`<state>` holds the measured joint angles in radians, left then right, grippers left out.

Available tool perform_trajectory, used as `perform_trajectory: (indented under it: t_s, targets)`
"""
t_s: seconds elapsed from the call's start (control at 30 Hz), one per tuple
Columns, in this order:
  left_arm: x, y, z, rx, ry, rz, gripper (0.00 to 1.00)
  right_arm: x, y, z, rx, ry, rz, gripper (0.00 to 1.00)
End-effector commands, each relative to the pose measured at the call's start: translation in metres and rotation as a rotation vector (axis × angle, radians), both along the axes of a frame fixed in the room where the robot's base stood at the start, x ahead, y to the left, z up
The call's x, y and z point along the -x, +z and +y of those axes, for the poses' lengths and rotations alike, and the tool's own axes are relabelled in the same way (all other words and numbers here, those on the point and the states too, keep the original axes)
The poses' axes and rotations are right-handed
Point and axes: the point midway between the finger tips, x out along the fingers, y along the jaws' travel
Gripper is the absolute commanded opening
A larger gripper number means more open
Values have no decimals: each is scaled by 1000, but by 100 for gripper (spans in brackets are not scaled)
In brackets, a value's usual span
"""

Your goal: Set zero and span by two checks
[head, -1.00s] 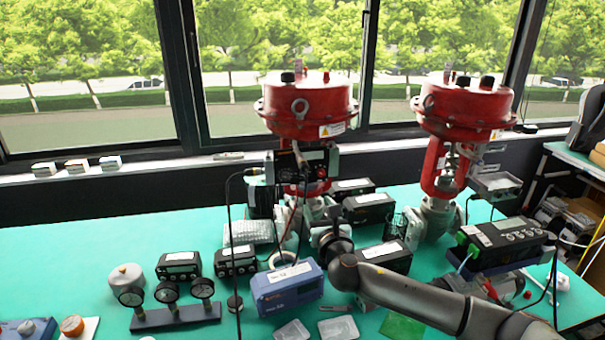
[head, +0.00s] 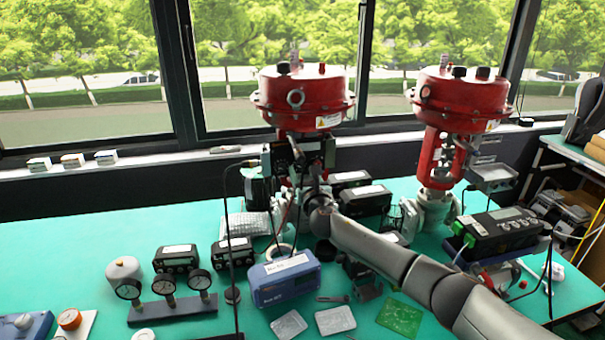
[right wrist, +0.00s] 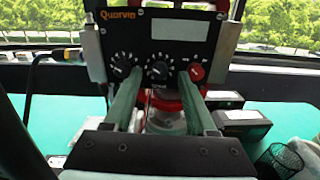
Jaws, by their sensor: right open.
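The positioner on the left red valve has a black front panel marked "Quorvin" (right wrist: 205,50) in the right wrist view. The panel carries a left black knob (right wrist: 122,67), a middle black knob (right wrist: 159,72) and a red knob (right wrist: 196,73) at the right. My right gripper (right wrist: 160,82) is open, its two green fingers apart and pointing at the panel on either side of the middle knob. Nothing shows held between them; contact with the panel cannot be told. In the head view my right arm reaches the left valve (head: 303,95) and partly hides the positioner. My left gripper is not in view.
A blue instrument (head: 286,280) stands in front of the valve. Three gauges on a dark stand (head: 172,310) are at the left. A second red valve (head: 460,90) and a black device with a display (head: 497,235) are at the right. Cables hang near the positioner.

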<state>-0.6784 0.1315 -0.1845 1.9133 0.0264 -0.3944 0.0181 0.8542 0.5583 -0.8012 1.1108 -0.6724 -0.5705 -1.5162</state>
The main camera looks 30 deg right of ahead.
Motion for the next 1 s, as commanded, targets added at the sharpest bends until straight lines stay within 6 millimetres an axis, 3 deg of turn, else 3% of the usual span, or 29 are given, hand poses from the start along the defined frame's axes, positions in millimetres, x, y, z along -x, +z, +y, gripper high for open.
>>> perform_trajectory:
  t_s: [0.47, 1.0]
  targets:
    - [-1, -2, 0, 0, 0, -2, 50, -9, 0, -2, -1, 1, 0, 57]
    - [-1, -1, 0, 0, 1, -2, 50, -8, 0, -2, 0, 1, 1, 0]
